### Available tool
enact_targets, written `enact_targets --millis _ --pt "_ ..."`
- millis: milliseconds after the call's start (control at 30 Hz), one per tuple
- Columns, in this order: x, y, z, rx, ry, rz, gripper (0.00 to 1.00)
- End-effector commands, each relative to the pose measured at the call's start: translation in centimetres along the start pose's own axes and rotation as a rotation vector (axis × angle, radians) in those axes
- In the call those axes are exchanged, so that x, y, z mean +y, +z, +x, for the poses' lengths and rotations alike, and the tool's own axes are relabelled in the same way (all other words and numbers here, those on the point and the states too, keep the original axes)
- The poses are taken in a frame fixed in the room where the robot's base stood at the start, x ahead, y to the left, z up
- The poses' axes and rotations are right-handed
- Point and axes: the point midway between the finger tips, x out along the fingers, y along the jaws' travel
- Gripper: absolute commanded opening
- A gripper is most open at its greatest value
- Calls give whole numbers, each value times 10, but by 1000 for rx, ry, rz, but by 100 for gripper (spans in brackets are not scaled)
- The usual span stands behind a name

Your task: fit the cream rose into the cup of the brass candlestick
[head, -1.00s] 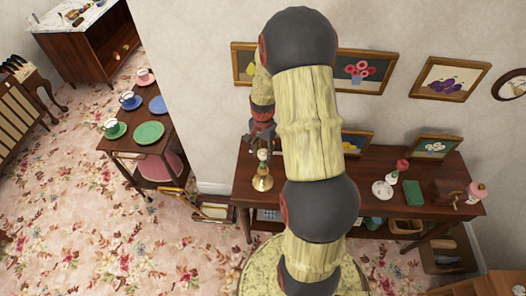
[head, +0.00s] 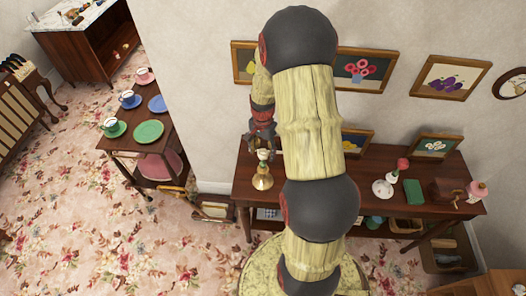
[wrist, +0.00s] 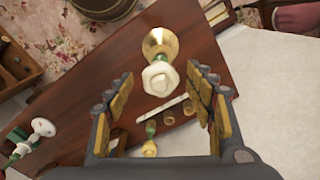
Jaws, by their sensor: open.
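The brass candlestick (head: 262,181) stands on the left part of the dark wooden table in the head view. In the wrist view its round brass base (wrist: 160,41) shows beyond the cream rose (wrist: 160,78). The rose also shows in the head view (head: 263,155), upright right above the candlestick. The join between stem and cup is hidden, so I cannot tell how deep it sits. My gripper (head: 262,146) points down over it. In the wrist view my gripper (wrist: 160,82) is open, with a finger on each side of the rose and visible gaps.
Right along the table (head: 340,190) are a white holder (head: 382,189) with a red flower, a green block (head: 413,193), a brown box (head: 447,191) and a pink flower (head: 478,189). Framed pictures hang on the wall behind. A side table with cups and plates stands left.

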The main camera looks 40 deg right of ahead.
Motion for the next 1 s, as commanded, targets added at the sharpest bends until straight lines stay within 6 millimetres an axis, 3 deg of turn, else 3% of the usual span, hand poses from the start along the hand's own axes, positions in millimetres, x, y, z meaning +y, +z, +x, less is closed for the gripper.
enact_targets --millis 600,1000 --pt "-1 -1 -104 2 -2 0 55" --pt "0 0 -118 1 -1 0 55"
